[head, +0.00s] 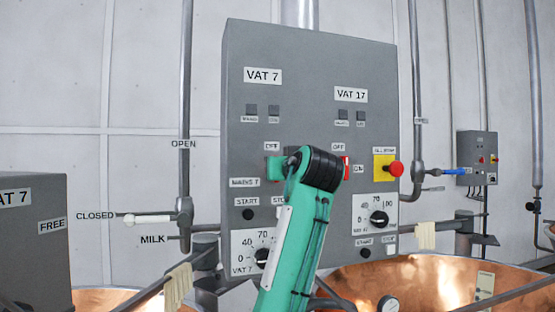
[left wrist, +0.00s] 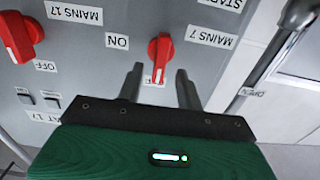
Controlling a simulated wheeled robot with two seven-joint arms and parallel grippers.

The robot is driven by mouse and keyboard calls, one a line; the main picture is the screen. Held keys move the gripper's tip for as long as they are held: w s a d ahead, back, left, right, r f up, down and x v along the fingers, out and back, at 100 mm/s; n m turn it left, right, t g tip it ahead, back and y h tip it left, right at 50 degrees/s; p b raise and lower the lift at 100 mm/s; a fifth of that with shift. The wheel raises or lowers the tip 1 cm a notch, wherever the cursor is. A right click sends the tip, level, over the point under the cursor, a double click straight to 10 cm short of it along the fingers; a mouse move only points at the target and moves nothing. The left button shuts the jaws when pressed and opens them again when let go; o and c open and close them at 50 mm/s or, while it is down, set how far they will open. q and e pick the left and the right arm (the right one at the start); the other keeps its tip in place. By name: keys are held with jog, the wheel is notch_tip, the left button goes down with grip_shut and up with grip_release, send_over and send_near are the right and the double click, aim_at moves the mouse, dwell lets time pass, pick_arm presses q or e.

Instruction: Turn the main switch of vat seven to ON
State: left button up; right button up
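In the left wrist view, which shows the panel upside down, the red main switch of vat 7 (left wrist: 160,52) sits beside its MAINS 7 label (left wrist: 206,38). Its white-marked handle points to the OFF label (left wrist: 153,80), partly covered by the handle; the ON label (left wrist: 117,41) is to its left. My left gripper (left wrist: 159,70) is open, its two fingers on either side of the handle's end; contact cannot be told. In the head view my left arm and green gripper body (head: 275,168) hide this switch. My right gripper is not in view.
The red MAINS 17 switch (left wrist: 19,38) is close by on the same grey panel (head: 310,60), by its own OFF label. A red emergency button (head: 396,169) sticks out at the right. Dials, pipes and copper vats (head: 400,285) surround the panel.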

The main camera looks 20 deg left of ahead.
pick_arm(q)
jog(key=shift+p+x, duration=0.35)
jog(key=shift+x, duration=1.2)
jog(key=shift+c, duration=0.3)
grip_shut()
jog(key=shift+m, duration=0.3)
jog(key=shift+w+d+f+m+p, duration=0.15)
jog(key=shift+m+p, duration=0.25)
jog(key=shift+m, duration=2.45)
jog(key=shift+d+f+m+p, duration=0.2)
jog(key=shift+m+p, duration=0.15)
jog(key=shift+m, duration=2.55)
jog(key=shift+w+d+f+m+p, duration=0.15)
jog(key=shift+m+p, duration=0.25)
jog(key=shift+m, duration=2.45)
jog(key=shift+f, duration=0.1)
